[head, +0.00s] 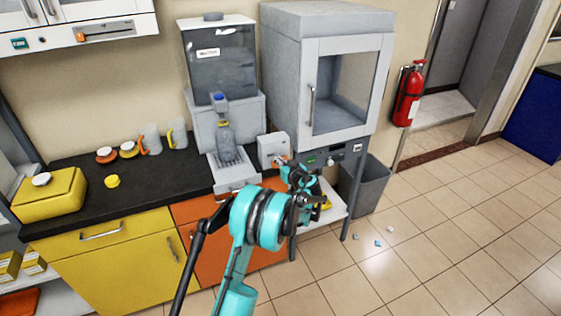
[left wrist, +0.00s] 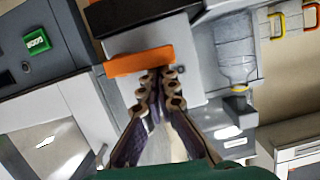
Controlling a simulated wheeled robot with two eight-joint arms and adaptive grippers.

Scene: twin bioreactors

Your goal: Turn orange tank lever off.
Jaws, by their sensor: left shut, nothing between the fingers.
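The orange lever (left wrist: 138,61) is a flat bar on the face of a small pale box (left wrist: 187,62) in the left wrist view. In the head view the box (head: 272,147) stands on the counter between the bottle dispenser and the white cabinet, and the lever is mostly hidden. My left gripper (left wrist: 160,75) is shut and empty, its fingertips at the lever's edge near its right end. I cannot tell whether they touch it. In the head view my left gripper (head: 303,180) is in front of the box. My right gripper is not in view.
A white glass-doored cabinet (head: 287,70) stands close right of the box. The dispenser (head: 218,125) with a bottle stands left. A grey bin (head: 370,188) is on the floor, with small scraps nearby. Jugs and a yellow case (head: 50,195) are on the black counter. The floor right is open.

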